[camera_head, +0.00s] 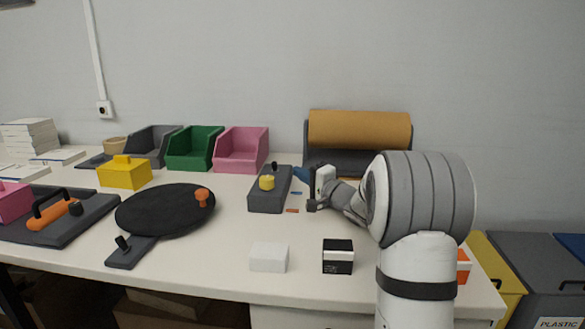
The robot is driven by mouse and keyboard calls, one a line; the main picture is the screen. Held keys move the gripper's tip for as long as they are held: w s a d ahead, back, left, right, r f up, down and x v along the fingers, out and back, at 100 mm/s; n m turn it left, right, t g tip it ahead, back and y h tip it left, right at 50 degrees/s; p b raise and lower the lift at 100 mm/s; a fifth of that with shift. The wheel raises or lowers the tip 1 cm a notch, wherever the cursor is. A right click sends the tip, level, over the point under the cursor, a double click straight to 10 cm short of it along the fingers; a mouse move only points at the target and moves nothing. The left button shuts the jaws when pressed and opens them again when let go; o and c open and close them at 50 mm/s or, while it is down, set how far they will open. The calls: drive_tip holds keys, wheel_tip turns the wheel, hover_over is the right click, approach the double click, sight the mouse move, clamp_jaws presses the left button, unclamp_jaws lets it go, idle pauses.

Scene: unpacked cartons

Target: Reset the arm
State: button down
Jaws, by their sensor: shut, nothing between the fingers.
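My arm (415,205) stands at the right of the head view, white and grey, rising in front of the table. It bends left over the table. My gripper (312,190) is at the arm's left end, above the table and just right of a dark grey block (262,202) with a yellow knob. The gripper is small and seen at an angle; its fingers look closed and nothing shows between them. I cannot tell whether it touches anything beside it.
A white box (269,257) and a black-and-white box (338,256) stand at the table's front. A round black board (165,210) lies left. Green (195,148) and pink (241,150) bins and a brown roll (359,129) line the back. An orange-white box (463,266) is partly hidden by my arm.

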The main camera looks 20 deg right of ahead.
drive_tip(key=shift+s+d, duration=0.15)
drive_tip(key=shift+s, duration=0.15)
